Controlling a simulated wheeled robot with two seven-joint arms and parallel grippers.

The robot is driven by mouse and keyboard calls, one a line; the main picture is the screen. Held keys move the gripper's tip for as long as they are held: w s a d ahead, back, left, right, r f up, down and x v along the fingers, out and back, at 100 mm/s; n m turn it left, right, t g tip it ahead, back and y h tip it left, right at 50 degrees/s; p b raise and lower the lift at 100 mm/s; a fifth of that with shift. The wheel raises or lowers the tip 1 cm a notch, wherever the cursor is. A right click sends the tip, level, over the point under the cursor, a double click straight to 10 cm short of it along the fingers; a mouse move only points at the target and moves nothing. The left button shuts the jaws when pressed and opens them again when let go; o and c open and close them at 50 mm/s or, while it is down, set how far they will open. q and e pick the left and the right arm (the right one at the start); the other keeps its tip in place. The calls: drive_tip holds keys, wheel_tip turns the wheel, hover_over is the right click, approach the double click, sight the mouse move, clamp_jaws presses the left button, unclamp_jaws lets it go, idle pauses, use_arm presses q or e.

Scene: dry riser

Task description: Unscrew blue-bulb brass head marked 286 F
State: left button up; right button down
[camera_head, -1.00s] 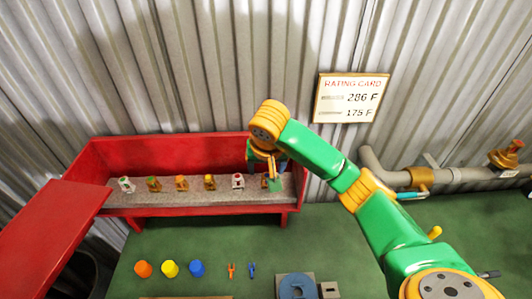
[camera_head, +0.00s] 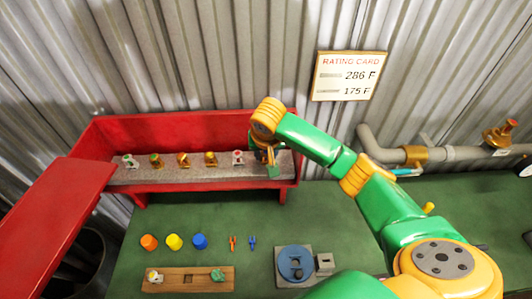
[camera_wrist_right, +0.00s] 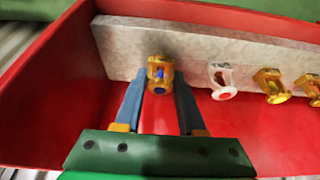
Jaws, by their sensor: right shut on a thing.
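A brass head with a blue bulb (camera_wrist_right: 158,73) sits at the end of the grey ledge in the red box, in the right wrist view. My right gripper (camera_wrist_right: 160,92) has a blue finger on each side of this head and is shut on it. In the head view my right gripper (camera_head: 268,163) is at the right end of the ledge and mostly hides the head. No 286 F mark is readable on the head. The rating card (camera_head: 347,76) on the wall reads 286 F and 175 F. My left gripper is not in view.
Several other heads, including a white one (camera_head: 238,157), line the ledge (camera_head: 215,171) inside the red box (camera_head: 165,125). On the green table are coloured caps (camera_head: 173,242), small forks, a wooden block (camera_head: 205,284) and a blue round fixture (camera_head: 294,262). Pipes (camera_head: 455,153) run at right.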

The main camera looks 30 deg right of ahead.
drive_tip(key=n+y, duration=0.1)
drive_tip(key=n, duration=0.2)
drive_tip(key=shift+d+n, duration=0.1)
drive_tip(key=shift+n, duration=0.2)
drive_tip(key=shift+n+y, duration=0.6)
drive_tip(key=shift+n, duration=0.4)
drive_tip(key=shift+n+y, duration=0.4)
drive_tip(key=shift+n, duration=0.6)
drive_tip(key=n+y, duration=0.1)
drive_tip(key=n, duration=0.2)
drive_tip(key=shift+r+n, duration=0.1)
drive_tip(key=shift+n, duration=0.3)
drive_tip(key=shift+y, duration=0.3)
drive_tip(key=n+g, duration=0.1)
drive_tip(key=n, duration=0.1)
drive_tip(key=n+y, duration=0.1)
drive_tip(key=n, duration=0.2)
drive_tip(key=shift+n+g, duration=0.3)
drive_tip(key=shift+g, duration=0.1)
drive_tip(key=c, duration=0.5)
unclamp_jaws()
drive_tip(key=shift+w, duration=0.1)
